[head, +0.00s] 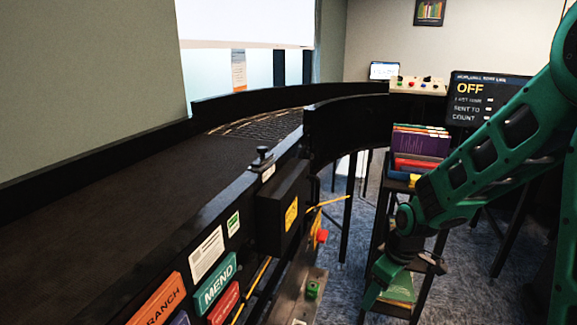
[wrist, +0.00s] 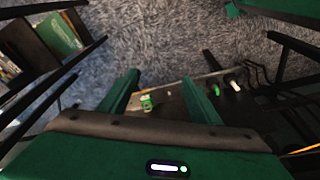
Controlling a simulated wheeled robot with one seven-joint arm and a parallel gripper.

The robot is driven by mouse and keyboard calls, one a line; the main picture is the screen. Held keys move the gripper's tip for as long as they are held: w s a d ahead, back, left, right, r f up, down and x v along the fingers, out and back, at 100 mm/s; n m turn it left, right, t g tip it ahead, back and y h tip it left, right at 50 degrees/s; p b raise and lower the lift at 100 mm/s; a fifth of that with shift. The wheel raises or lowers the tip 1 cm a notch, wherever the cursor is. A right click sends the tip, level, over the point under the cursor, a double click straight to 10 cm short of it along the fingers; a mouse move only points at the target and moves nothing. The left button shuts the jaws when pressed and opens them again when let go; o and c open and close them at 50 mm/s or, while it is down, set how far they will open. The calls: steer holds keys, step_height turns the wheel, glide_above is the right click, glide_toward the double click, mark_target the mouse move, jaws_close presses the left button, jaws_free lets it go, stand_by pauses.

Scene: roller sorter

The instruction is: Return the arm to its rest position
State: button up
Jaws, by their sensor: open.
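My green arm comes in from the right side of the head view and bends down. My gripper (head: 378,290) hangs low, beside the conveyor's side and in front of a dark shelf stand. In the wrist view my gripper (wrist: 162,100) shows two green fingers spread apart with nothing between them. Below the fingers are blue-grey carpet (wrist: 170,45) and a panel with a green button (wrist: 146,102).
The dark conveyor (head: 120,190) runs along the left and curves right at the back. A screen (head: 487,95) reading OFF stands behind. A red button (head: 322,236) is on the conveyor's side. Carpet (head: 470,270) is open at right.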

steer(key=s+d+r+m+h, duration=0.1)
steer(key=s+d+r+m, duration=0.5)
steer(key=d, duration=0.4)
steer(key=s+d+r+m, duration=0.4)
steer(key=s, duration=0.5)
steer(key=s+d+r+m+g, duration=0.1)
steer(key=s+d+r+m, duration=0.3)
steer(key=s, duration=0.6)
steer(key=shift+r+m+g, duration=0.2)
steer(key=shift+m+g, duration=0.1)
steer(key=shift+m, duration=0.2)
